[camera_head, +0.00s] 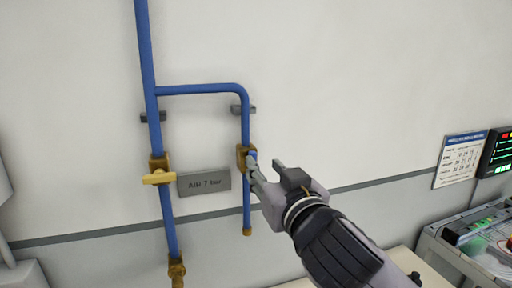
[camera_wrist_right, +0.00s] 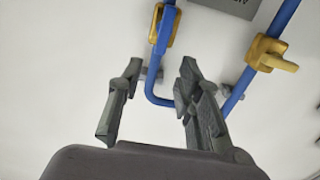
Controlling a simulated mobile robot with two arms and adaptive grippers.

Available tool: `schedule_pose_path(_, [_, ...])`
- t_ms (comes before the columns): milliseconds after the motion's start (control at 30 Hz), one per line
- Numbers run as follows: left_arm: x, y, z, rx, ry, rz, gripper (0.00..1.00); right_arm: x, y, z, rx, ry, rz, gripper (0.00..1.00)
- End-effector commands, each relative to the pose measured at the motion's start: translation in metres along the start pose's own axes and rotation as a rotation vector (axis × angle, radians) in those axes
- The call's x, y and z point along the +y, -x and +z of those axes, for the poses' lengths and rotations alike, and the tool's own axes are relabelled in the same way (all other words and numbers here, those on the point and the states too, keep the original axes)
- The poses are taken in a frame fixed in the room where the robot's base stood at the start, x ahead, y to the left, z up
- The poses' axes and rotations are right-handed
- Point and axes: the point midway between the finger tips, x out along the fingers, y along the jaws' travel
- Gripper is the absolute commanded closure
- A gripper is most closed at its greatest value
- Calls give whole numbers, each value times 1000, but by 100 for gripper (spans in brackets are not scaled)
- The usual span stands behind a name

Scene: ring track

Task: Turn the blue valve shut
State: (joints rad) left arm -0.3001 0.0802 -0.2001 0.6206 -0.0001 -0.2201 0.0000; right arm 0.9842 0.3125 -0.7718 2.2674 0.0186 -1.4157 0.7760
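The blue valve is a brass body (camera_head: 241,157) with a small blue handle (camera_head: 252,155) on the thinner right-hand branch of the blue pipe. In the right wrist view, its brass body (camera_wrist_right: 174,27) and blue handle (camera_wrist_right: 163,28) are at the top, with the handle roughly in line with the pipe. My right gripper (camera_head: 265,165) is just right of the valve, and one finger partly hides it. In the wrist view, the right gripper (camera_wrist_right: 160,68) is open and empty, its fingers on either side of the pipe branch and short of the handle. My left gripper is not in view.
A yellow-handled valve (camera_head: 159,177) sits on the main blue pipe (camera_head: 149,65) to the left. A grey sign (camera_head: 204,182) reading "AIR 7 bar" hangs between the pipes. A case (camera_head: 470,240), a notice (camera_head: 461,160) and a monitor (camera_head: 498,152) are at right.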

Motion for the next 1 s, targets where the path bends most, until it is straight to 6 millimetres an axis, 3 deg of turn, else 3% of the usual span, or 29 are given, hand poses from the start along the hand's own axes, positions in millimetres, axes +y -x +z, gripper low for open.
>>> schedule_pose_path(200, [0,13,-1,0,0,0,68,1,-41,-2,-1,1,3,68])
schedule_pose_path(400, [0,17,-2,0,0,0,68,0,-60,-1,-1,0,1,68])
schedule_pose_path(733, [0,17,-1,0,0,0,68,0,-64,0,0,-1,0,68])
schedule_pose_path(1000, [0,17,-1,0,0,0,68,0,-64,0,0,-1,0,85])
